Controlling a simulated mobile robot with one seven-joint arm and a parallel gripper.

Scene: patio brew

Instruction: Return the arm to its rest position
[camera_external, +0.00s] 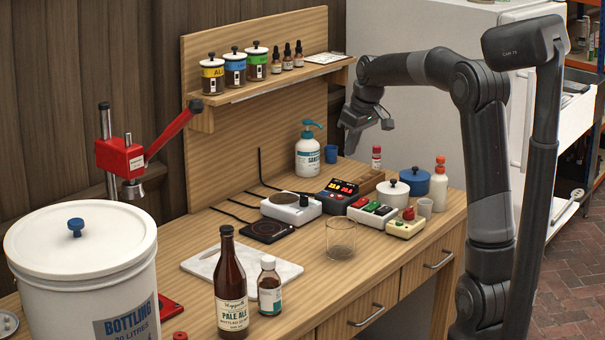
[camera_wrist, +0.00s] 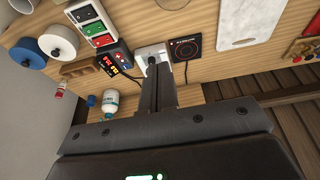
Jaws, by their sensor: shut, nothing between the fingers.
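My gripper (camera_external: 368,133) hangs above the back right part of the wooden bench in the external view, with its fingers pointing down. It is shut and holds nothing. In the wrist view the closed fingers (camera_wrist: 156,75) point toward the bench top, in line with a white scale. My arm rises at the right of the bench and bends over toward the shelf. The gripper is apart from everything on the bench.
Below stand a sanitizer bottle (camera_external: 308,155), a digital controller (camera_external: 337,195), a white pot (camera_external: 392,192) and a blue pot (camera_external: 416,181). A shelf (camera_external: 270,87) with jars is left of the gripper. A clear glass (camera_external: 341,240) and brown bottle (camera_external: 230,285) stand at the front.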

